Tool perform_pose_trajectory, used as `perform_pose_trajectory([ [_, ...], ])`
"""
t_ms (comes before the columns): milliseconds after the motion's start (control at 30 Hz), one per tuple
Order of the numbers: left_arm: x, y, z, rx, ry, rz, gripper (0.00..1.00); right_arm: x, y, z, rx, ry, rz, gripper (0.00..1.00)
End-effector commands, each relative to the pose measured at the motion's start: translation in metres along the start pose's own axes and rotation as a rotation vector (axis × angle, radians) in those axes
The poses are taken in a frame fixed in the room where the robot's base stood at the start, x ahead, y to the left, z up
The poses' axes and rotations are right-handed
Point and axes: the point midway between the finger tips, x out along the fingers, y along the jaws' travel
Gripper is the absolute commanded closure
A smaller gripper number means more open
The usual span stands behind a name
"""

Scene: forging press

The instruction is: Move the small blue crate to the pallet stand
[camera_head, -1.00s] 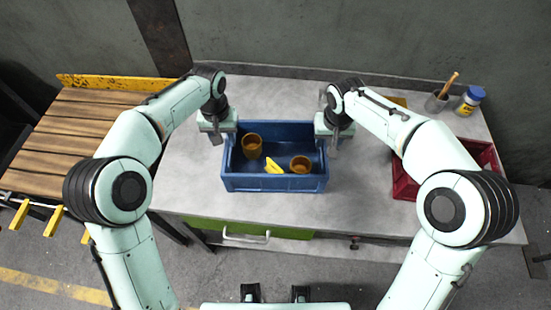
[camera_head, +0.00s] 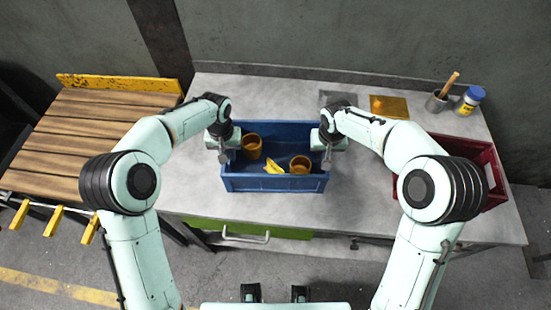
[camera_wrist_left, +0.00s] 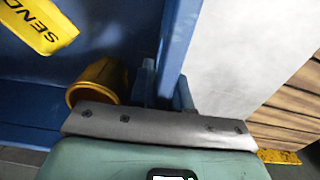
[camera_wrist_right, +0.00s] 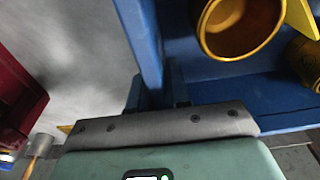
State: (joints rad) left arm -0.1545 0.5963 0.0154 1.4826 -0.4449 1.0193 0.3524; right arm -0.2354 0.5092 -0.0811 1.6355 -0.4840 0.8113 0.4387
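The small blue crate (camera_head: 275,183) stands upright on the grey worktable. It holds two yellow-brown cups (camera_head: 252,146) (camera_head: 300,165) and a yellow tag (camera_head: 268,169). My left gripper (camera_head: 222,155) is at the crate's left side wall; in the left wrist view its fingers (camera_wrist_left: 165,92) straddle that wall. My right gripper (camera_head: 327,158) is at the right side wall; in the right wrist view its fingers (camera_wrist_right: 157,92) straddle that wall. Whether the fingers press on the walls is unclear. The pallet stand (camera_head: 85,135), with wooden slats, is left of the table.
A red crate (camera_head: 494,163) stands right of the blue crate, partly behind my right arm. A cup with a brush (camera_head: 436,102), a blue-lidded jar (camera_head: 470,100) and a brass plate (camera_head: 390,106) are at the back right. The stand's slats look clear; a yellow board (camera_head: 125,83) edges its back.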

Motion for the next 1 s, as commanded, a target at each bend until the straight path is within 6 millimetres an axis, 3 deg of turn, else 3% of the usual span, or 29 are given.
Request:
perform_pose_trajectory([
  [567, -0.012, 0.000, -0.005, 0.000, 0.010, 0.001, 1.00, -0.011, -0.001, -0.006, 0.000, 0.010, -0.001, 1.00],
  [1000, -0.077, 0.000, -0.035, 0.000, 0.060, 0.000, 1.00, -0.071, -0.001, -0.045, 0.000, 0.059, -0.002, 1.00],
])
